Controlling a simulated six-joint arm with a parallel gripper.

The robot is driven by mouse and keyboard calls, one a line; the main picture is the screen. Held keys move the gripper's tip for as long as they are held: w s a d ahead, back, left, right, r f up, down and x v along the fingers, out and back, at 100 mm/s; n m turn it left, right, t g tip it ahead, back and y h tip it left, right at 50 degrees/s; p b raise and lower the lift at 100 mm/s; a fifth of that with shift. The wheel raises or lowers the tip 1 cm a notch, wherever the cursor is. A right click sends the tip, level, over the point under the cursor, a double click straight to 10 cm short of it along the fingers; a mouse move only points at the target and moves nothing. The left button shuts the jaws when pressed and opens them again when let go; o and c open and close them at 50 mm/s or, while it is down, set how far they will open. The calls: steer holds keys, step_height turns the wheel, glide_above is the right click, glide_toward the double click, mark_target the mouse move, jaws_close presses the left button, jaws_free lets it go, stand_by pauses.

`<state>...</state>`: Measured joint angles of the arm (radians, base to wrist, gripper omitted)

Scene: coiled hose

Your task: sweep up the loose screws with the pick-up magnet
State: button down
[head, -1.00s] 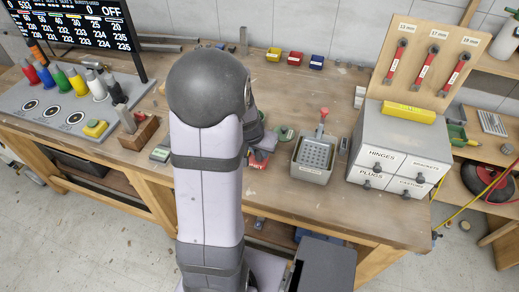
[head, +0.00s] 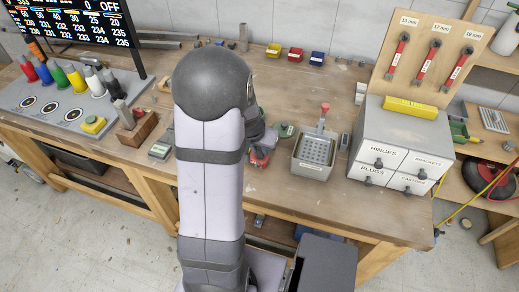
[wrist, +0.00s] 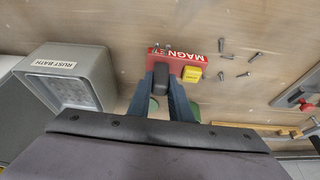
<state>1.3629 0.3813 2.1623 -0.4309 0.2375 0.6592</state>
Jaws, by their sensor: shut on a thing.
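My gripper (wrist: 162,88) is shut on the red pick-up magnet (wrist: 181,60), which has white lettering reading "MAGN" and a yellow block (wrist: 192,74) on one side. Several loose grey screws (wrist: 227,57) lie scattered on the bench just right of the magnet in the wrist view. A few small grey screw-like pieces (wrist: 160,47) show at the magnet's upper left edge; I cannot tell whether they cling to it. In the head view my arm hides most of the gripper, and a red part of the magnet (head: 260,158) shows beside it.
The grey rust bath (head: 312,158) stands right of my gripper in the head view; in the wrist view it is at left (wrist: 101,68). A labelled drawer cabinet (head: 400,145) stands farther right. A wooden block (head: 138,132) is left of my arm. The front right benchtop is clear.

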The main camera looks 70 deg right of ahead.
steer(key=shift+d+p, duration=0.45)
steer(key=shift+d, duration=0.9)
steer(key=shift+w, duration=0.15)
steer(key=shift+w+d+b, duration=0.1)
steer(key=shift+w+b, duration=0.75)
steer(key=shift+w, duration=0.1)
steer(key=shift+w+b, duration=0.4)
steer(key=shift+w, duration=0.4)
steer(key=shift+w+a+b, duration=0.2)
steer(key=shift+a+b, duration=0.65)
steer(key=shift+a, duration=0.65)
steer(key=shift+w+a+b, duration=0.15)
steer(key=shift+a+b, duration=0.65)
steer(key=shift+a, duration=0.65)
steer(key=shift+d+r, duration=0.1)
steer(key=shift+d, duration=0.05)
steer(key=shift+w+d+p, duration=0.2)
steer(key=shift+w+d, duration=0.15)
steer(key=shift+d, duration=0.8)
steer(key=shift+w+d+p, duration=0.25)
steer(key=shift+w+d, duration=0.15)
steer(key=shift+d, duration=0.75)
steer(key=shift+w+d+p, duration=0.2)
steer(key=shift+w+d, duration=0.15)
steer(key=shift+d, duration=0.8)
